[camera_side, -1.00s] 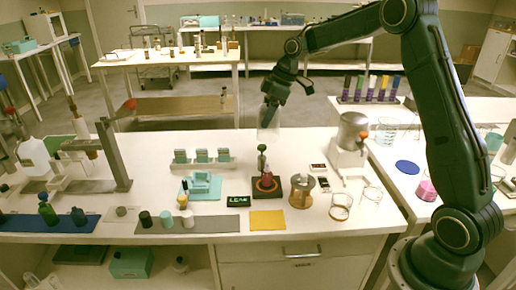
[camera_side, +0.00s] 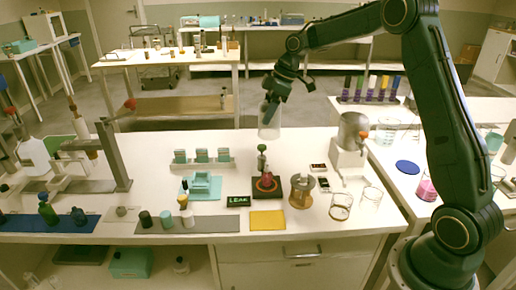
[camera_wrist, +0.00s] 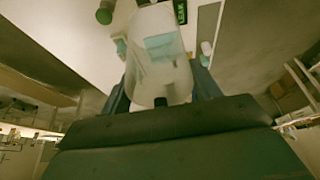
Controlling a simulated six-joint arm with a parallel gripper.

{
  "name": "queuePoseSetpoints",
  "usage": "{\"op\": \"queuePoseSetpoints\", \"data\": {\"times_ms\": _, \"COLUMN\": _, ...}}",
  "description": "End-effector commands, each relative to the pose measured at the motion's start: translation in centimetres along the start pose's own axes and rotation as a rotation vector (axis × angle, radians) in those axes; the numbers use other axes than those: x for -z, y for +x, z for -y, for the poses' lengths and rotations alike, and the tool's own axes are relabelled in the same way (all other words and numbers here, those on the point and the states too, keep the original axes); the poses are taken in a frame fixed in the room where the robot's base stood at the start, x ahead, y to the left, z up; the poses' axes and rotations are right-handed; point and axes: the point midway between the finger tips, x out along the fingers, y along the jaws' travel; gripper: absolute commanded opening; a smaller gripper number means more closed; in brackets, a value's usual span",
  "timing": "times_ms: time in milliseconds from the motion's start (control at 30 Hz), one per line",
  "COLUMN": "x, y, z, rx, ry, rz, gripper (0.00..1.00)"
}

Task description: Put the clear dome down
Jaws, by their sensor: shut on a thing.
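The clear dome (camera_side: 268,130) is a see-through cylinder hanging under my gripper (camera_side: 270,108) in the side view, above the back part of the white bench. My gripper is shut on it. In the wrist view the dome (camera_wrist: 158,60) shows as a pale, translucent shape between the fingers, with a teal thing visible through it. Whether its lower rim touches the bench is hard to tell. A dark base with a red ring (camera_side: 266,187) stands in front of it and bears a small flask with a green top (camera_side: 262,160).
A teal stand (camera_side: 202,185), a LEAK sign (camera_side: 238,201), a yellow mat (camera_side: 267,220) and a brass pot (camera_side: 301,190) stand around the base. Teal boxes in a rack (camera_side: 203,157) are to the left. A steel dispenser (camera_side: 352,135) and glass beakers (camera_side: 341,207) are to the right.

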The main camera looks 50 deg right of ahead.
Motion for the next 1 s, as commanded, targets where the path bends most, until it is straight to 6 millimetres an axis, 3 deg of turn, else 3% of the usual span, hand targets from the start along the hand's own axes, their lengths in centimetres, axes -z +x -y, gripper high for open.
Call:
{"op": "queuePoseSetpoints", "data": {"times_ms": 167, "x": -2.0, "y": -0.5, "z": -2.3, "rx": -0.001, "ry": 0.007, "rz": -0.002, "gripper": 0.34}}
{"op": "queuePoseSetpoints", "data": {"times_ms": 400, "x": -6.6, "y": -1.7, "z": -6.5, "rx": 0.000, "ry": 0.007, "rz": -0.004, "gripper": 0.34}}
{"op": "queuePoseSetpoints", "data": {"times_ms": 600, "x": -10.0, "y": -2.6, "z": -8.8, "rx": -0.001, "ry": 0.003, "rz": -0.001, "gripper": 0.34}}
{"op": "queuePoseSetpoints", "data": {"times_ms": 1000, "x": -11.3, "y": -2.5, "z": -9.5, "rx": 0.000, "ry": 0.000, "rz": 0.001, "gripper": 0.34}}
